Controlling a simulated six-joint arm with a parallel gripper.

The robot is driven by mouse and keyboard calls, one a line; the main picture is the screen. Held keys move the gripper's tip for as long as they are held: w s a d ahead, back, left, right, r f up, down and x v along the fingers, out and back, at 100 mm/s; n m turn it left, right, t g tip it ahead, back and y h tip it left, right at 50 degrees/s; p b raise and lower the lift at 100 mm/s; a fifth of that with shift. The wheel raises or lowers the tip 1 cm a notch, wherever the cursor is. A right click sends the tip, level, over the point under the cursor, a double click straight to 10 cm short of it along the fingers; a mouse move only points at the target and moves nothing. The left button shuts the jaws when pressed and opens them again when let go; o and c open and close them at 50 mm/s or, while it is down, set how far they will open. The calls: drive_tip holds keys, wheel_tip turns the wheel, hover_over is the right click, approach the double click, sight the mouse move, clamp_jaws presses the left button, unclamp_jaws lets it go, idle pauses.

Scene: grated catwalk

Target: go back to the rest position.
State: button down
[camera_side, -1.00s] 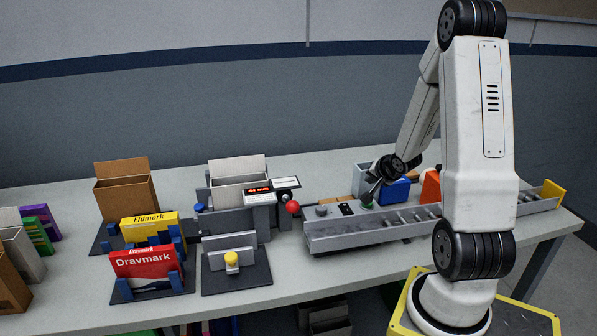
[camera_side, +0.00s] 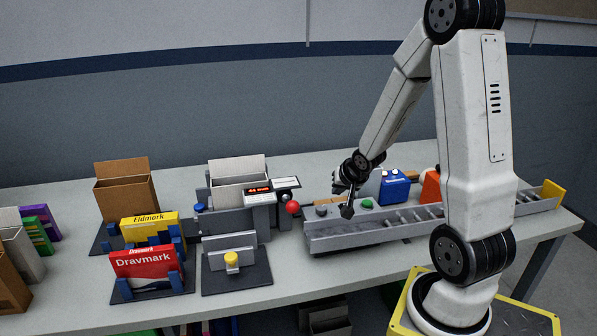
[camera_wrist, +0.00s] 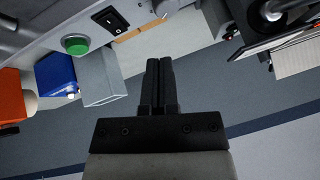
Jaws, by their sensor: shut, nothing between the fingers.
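My gripper (camera_side: 347,211) is in the side view, just above the left part of the grey conveyor unit (camera_side: 330,242), beside its dark knob (camera_side: 321,211). In the wrist view my gripper (camera_wrist: 159,62) has its two dark fingers together with nothing between them. The green button (camera_side: 367,204) on the conveyor's top is clear to the right of the fingers. It also shows in the wrist view (camera_wrist: 76,44), near a black rocker switch (camera_wrist: 110,19).
A blue box (camera_side: 394,190) and an orange object (camera_side: 430,187) stand behind the conveyor. The space above the table is open.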

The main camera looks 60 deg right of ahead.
drive_tip(key=s+a+n+g+y, duration=0.1)
drive_tip(key=a+n, duration=0.4)
drive_tip(key=a, duration=0.7)
drive_tip(key=s+a+r+n+g+y, duration=0.1)
drive_tip(key=a+n, duration=0.5)
drive_tip(key=a, duration=0.6)
drive_tip(key=shift+s+n+g+y, duration=0.3)
drive_tip(key=shift+s+g+y, duration=0.35)
drive_tip(key=shift+y, duration=0.35)
